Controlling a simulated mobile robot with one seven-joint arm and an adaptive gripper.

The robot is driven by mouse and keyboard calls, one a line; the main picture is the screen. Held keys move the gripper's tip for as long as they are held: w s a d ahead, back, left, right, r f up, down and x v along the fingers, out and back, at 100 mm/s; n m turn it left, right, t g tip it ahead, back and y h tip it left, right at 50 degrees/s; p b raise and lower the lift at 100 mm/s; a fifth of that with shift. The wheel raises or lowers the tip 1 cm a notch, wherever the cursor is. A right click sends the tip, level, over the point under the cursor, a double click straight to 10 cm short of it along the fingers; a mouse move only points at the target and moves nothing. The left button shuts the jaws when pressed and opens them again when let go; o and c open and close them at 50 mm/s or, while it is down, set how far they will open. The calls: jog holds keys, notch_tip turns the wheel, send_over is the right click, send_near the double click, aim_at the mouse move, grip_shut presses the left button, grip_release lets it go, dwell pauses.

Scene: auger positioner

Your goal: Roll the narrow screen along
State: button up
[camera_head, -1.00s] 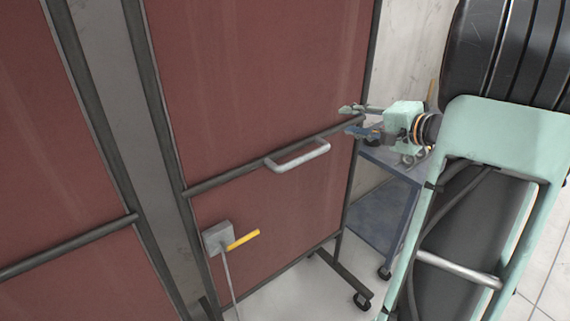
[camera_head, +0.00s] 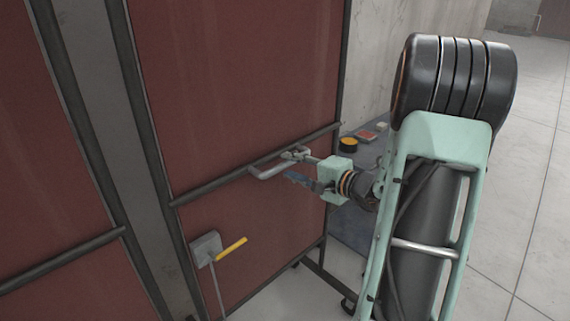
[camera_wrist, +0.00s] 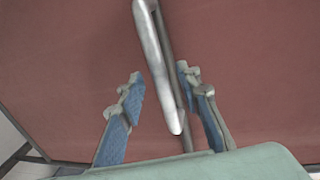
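The narrow screen (camera_head: 240,90) is a tall dark-red panel in a dark metal frame, standing upright in the head view. It also fills most of the wrist view (camera_wrist: 70,60). A pale metal handle (camera_head: 268,172) sticks out from its crossbar. My gripper (camera_head: 293,166) is at the handle's right end, its fingers apart. In the wrist view, the handle (camera_wrist: 153,55) runs between the two open blue-padded fingers (camera_wrist: 162,88). Neither finger clearly presses on it. A grey box (camera_head: 206,248) with a yellow lever (camera_head: 231,250) sits low on the screen's left side.
Another red screen (camera_head: 45,150) stands at the left, with a narrow grey gap between. A blue-grey cart (camera_head: 350,228) behind my gripper carries a yellow-and-black round item (camera_head: 348,145) and a red item (camera_head: 367,136). Open tiled floor (camera_head: 520,210) lies at the right.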

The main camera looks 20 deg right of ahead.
aim_at(270, 155)
jog(key=shift+x, duration=1.45)
jog(key=shift+c, duration=0.5)
grip_shut()
